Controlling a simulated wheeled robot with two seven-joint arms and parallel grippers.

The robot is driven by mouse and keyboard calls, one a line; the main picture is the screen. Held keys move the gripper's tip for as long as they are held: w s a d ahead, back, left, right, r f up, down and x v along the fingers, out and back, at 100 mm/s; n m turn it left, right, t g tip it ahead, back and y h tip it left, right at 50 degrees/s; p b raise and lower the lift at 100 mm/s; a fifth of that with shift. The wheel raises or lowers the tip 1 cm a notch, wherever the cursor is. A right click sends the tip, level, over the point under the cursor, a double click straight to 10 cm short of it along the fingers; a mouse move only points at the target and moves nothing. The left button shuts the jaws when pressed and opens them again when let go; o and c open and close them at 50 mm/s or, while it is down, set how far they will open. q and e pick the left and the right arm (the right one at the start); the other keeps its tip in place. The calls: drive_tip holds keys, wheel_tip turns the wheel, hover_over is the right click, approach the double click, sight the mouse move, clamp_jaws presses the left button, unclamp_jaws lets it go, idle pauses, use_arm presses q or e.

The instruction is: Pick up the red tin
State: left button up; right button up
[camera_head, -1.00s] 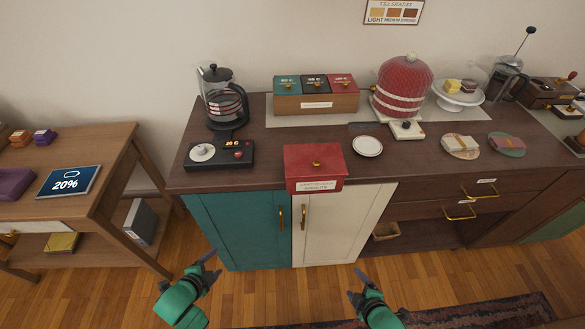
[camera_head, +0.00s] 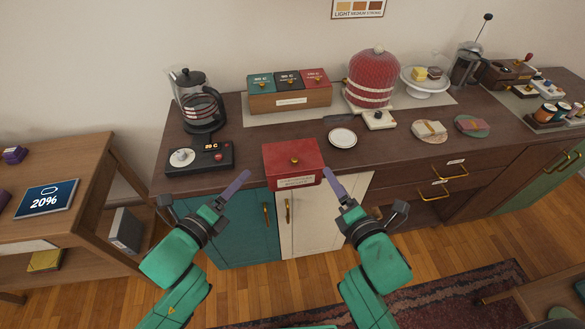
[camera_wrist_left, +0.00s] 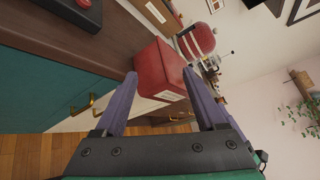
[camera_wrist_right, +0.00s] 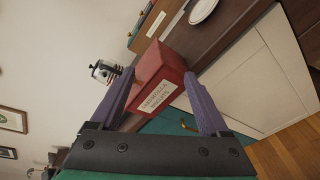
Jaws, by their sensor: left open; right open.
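The red tin (camera_head: 293,161) is a box with a gold knob on its lid and a white label on its front. It sits at the front edge of the dark counter, above the teal and cream doors. It also shows between the fingers in the left wrist view (camera_wrist_left: 160,72) and the right wrist view (camera_wrist_right: 160,75). My left gripper (camera_head: 203,196) is open and empty, in front of the counter to the left of the tin. My right gripper (camera_head: 364,194) is open and empty to its right. Neither visibly touches the tin.
A black scale (camera_head: 198,159) and glass press (camera_head: 197,103) stand left of the tin. A white saucer (camera_head: 343,138) lies right of it. A wooden rack (camera_head: 290,98) of teal, black and red boxes and a red quilted cover (camera_head: 372,78) stand behind. Bare counter surrounds the tin.

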sight(320, 158)
use_arm(q)
drive_tip(key=x, duration=1.1)
drive_tip(key=shift+w+f, duration=0.2)
use_arm(e)
drive_tip(key=x, duration=1.1)
drive_tip(key=shift+w+f, duration=0.15)
drive_tip(key=shift+w, duration=0.05)
use_arm(q)
drive_tip(key=shift+s, duration=0.1)
use_arm(e)
drive_tip(key=shift+s, duration=0.1)
use_arm(q)
drive_tip(key=c, duration=1)
use_arm(e)
drive_tip(key=c, duration=1)
use_arm(q)
clamp_jaws()
use_arm(e)
clamp_jaws()
use_arm(q)
drive_tip(key=shift+s+d, duration=0.1)
drive_tip(key=shift+d, duration=0.05)
use_arm(e)
drive_tip(key=shift+a, duration=0.1)
